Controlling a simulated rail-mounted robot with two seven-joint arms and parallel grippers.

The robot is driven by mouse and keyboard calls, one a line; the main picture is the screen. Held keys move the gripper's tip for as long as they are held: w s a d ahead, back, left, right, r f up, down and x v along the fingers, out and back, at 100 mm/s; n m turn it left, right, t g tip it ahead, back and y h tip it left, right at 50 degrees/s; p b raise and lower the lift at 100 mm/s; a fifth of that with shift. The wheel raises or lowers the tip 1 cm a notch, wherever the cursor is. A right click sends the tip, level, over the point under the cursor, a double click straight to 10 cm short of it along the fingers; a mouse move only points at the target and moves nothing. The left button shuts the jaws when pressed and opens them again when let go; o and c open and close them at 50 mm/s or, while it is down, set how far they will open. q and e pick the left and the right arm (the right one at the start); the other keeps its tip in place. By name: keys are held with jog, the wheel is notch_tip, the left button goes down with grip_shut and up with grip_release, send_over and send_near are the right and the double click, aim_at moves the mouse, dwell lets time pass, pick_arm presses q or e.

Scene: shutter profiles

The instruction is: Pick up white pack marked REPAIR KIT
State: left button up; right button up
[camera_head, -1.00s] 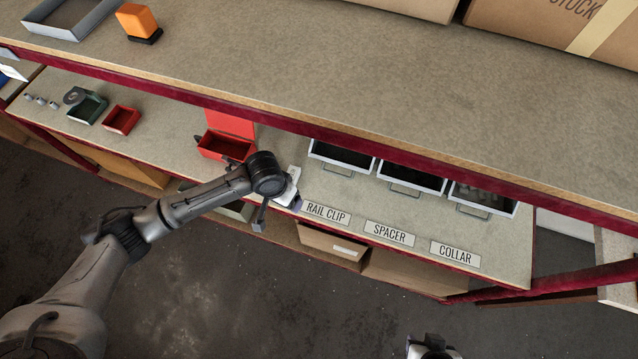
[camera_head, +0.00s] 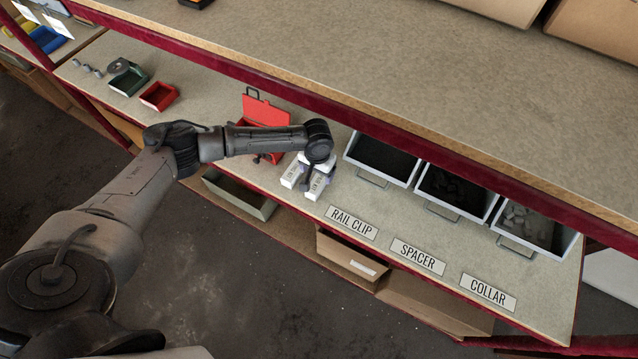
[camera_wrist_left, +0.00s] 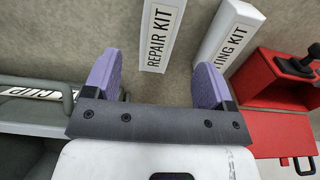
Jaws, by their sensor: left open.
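The white pack marked REPAIR KIT (camera_wrist_left: 160,36) lies on the shelf, seen in the left wrist view between and just beyond the two purple fingers. In the head view I take it to be the right one of two white packs (camera_head: 317,186). My left gripper (camera_wrist_left: 156,63) is open and empty, with a finger to each side of the pack's line, and I see no contact. In the head view the left gripper (camera_head: 316,178) is over the pack's back end and partly hides it. My right gripper is not in view.
A second white pack, its label ending in TING KIT (camera_wrist_left: 229,34), lies close beside. The red toolbox (camera_head: 262,112) stands open behind it. Grey bins (camera_head: 383,160) are to the right, behind labels such as RAIL CLIP (camera_head: 352,222). The upper shelf edge (camera_head: 400,137) overhangs the back.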

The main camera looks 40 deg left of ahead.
aim_at(319, 180)
pick_arm(q)
jog(key=shift+w+d+f+b, duration=0.1)
jog(key=shift+f+b, duration=0.15)
jog(key=shift+f, duration=1.35)
jog(key=shift+w+f+b, duration=0.1)
jog(key=shift+f+b, duration=0.1)
jog(key=shift+f, duration=1.35)
jog(key=shift+c, duration=0.2)
jog(key=c, duration=1)
jog(key=shift+r, duration=0.15)
